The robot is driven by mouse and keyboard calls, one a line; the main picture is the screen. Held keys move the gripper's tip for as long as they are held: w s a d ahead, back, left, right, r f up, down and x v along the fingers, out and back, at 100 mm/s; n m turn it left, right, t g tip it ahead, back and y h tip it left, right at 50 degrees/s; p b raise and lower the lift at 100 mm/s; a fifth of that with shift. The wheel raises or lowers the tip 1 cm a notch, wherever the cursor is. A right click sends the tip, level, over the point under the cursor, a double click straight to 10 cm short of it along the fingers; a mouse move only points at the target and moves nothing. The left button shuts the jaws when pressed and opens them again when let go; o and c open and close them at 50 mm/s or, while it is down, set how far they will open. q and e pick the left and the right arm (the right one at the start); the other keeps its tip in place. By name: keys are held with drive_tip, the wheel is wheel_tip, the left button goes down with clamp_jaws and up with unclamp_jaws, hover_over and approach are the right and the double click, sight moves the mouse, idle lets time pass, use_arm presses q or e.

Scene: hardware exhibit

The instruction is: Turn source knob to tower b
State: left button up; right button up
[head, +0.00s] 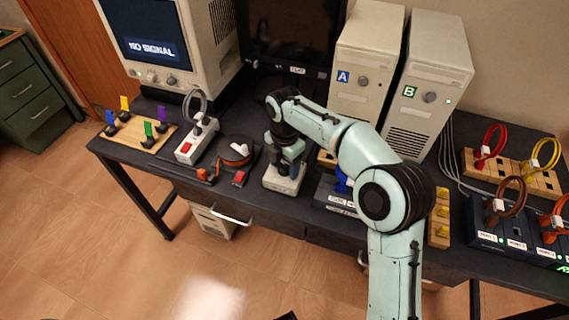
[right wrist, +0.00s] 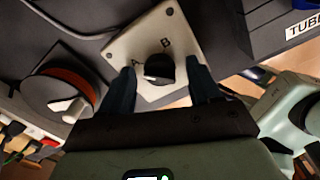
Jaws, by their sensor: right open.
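The source knob (right wrist: 160,69) is black and sits on a pale square box (right wrist: 122,50) marked A and B. In the right wrist view a pale mark shows on the knob's lower left side, but I cannot tell clearly where it points. The box also shows in the head view (head: 284,184), its knob mostly hidden by my gripper. My right gripper (head: 288,163) points down over the box, open, with one dark finger on each side of the knob; contact is unclear. Tower A (head: 362,60) and tower B (head: 430,88) stand behind to the right. My left gripper is out of view.
A monitor (head: 150,42) reads "NO SIGNAL" at the back left. A round dark device with an orange band (head: 237,151) and a power strip (head: 196,141) stand left of the box. Cable racks (head: 511,170) fill the desk's right side.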

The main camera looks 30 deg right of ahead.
drive_tip(key=c, duration=1)
